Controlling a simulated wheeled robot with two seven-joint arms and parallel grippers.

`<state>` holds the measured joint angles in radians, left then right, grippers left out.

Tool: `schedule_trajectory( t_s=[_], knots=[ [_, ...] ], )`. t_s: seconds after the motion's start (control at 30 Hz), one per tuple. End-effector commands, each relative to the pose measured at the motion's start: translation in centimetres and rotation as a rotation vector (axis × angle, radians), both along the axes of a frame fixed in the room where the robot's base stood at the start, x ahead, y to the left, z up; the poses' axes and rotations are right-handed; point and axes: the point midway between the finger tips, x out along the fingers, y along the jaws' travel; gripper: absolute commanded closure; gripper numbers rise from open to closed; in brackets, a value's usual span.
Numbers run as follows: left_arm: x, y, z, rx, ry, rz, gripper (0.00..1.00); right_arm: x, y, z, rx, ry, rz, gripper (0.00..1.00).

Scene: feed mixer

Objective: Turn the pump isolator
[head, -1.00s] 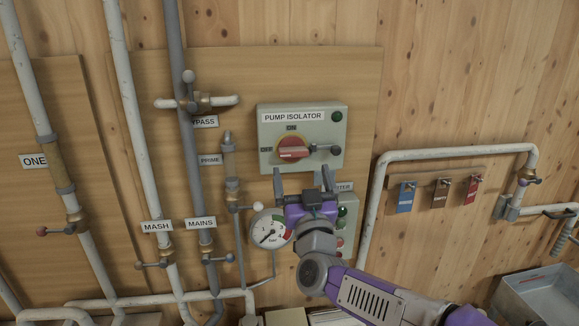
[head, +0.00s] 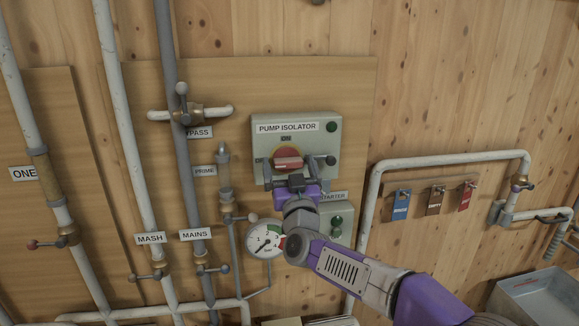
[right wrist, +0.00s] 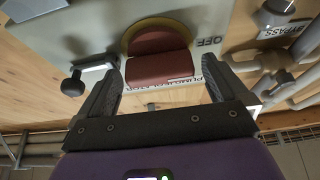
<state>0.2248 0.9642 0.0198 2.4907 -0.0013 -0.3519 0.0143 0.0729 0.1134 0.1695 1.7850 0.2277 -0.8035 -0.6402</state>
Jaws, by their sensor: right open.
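The pump isolator (head: 300,139) is a pale grey-green box on the wooden board, with a red rotary handle (head: 287,162) on a yellow disc, a green lamp and a small lever with a dark knob at its right. My right gripper (head: 296,165) is at the lower part of the box, in front of the handle. In the right wrist view its open fingers (right wrist: 160,95) stand on either side of the red handle (right wrist: 160,68), with the OFF mark to the right. Contact with the handle cannot be told. My left gripper is not in view.
A starter box (head: 336,222) and a pressure gauge (head: 264,240) sit just below the isolator, close to my right arm. Grey and white pipes with valves run at the left. Coloured tags (head: 435,199) hang at the right under a white pipe.

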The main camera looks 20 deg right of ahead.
Motion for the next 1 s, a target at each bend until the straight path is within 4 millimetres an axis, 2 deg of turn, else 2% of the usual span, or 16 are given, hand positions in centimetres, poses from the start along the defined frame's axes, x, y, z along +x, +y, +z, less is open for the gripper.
schedule_trajectory(
  t_s=[0.03, 0.37, 0.67, 1.0],
  knots=[
    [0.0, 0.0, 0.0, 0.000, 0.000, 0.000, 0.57, 0.0, 0.0, 0.0, 0.000, 0.000, 0.000, 0.00],
    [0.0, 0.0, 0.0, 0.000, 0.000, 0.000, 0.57, 0.0, 0.0, 0.0, 0.000, 0.000, 0.000, 0.49],
    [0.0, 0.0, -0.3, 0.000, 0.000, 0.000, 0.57, 0.0, 0.1, -0.1, 0.038, -0.011, 0.000, 0.49],
    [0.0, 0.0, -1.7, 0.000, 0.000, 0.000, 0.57, 0.0, 0.1, -0.1, 0.255, -0.069, 0.001, 0.49]
  ],
)
